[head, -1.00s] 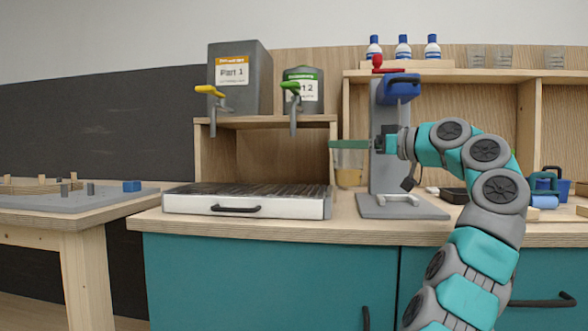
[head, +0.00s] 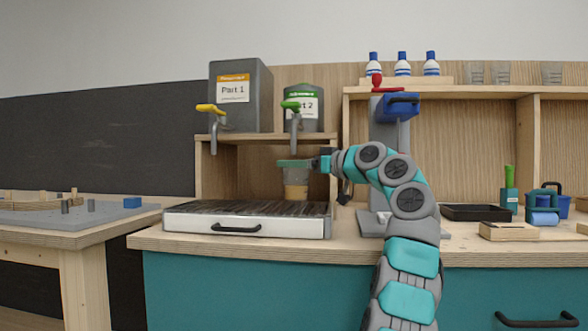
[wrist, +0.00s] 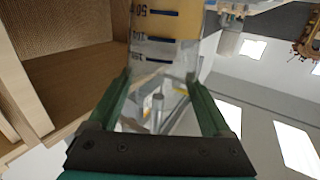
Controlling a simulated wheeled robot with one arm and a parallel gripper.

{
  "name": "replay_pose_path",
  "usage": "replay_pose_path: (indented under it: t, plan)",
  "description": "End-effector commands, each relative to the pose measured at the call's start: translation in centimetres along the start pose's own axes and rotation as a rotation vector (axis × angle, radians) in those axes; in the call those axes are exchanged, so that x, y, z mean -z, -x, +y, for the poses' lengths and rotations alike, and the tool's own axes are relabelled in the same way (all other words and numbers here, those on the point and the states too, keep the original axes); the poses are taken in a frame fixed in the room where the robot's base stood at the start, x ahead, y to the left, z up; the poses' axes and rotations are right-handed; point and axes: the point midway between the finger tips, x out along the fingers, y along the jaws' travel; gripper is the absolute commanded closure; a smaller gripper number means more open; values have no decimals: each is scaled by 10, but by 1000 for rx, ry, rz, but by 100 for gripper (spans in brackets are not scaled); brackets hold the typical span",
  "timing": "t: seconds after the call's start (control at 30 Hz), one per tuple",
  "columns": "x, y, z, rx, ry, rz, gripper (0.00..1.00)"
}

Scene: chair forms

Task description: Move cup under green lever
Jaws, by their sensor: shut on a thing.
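The clear cup (head: 296,184) with amber liquid in its lower part is held upright by my gripper (head: 292,163). In the wrist view the cup (wrist: 165,50), with dark measuring marks, sits between the two green fingers (wrist: 160,100). The cup is beneath the spout of the green lever (head: 291,105), above the dark grated tray (head: 270,208); whether its base touches the grate I cannot tell. The green lever is on the grey Part 2 container (head: 308,108). The yellow lever (head: 210,109) is on the Part 1 container (head: 240,90) to the left.
A wooden shelf (head: 262,139) carries both containers, with an open space below it. A grey stand with a blue head (head: 397,106) and red knob is right of the tray. A black tray (head: 475,212) and blue items lie farther right.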

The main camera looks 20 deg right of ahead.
Motion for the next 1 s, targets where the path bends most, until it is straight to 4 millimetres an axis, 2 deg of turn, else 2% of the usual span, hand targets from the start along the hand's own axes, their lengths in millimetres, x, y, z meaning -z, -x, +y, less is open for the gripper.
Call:
replay_pose_path:
  t: [0.07,0.33,0.77,0.8,0.93,1.0]
  plan:
    - [1,-10,0,0,0,-1,48]
    - [-16,-9,0,-1,1,0,48]
    - [-20,-9,0,0,1,0,48]
    - [-19,-9,0,-1,1,0,15]
    - [-18,-9,0,-1,1,0,0]
    - [-18,-9,0,-1,1,0,0]
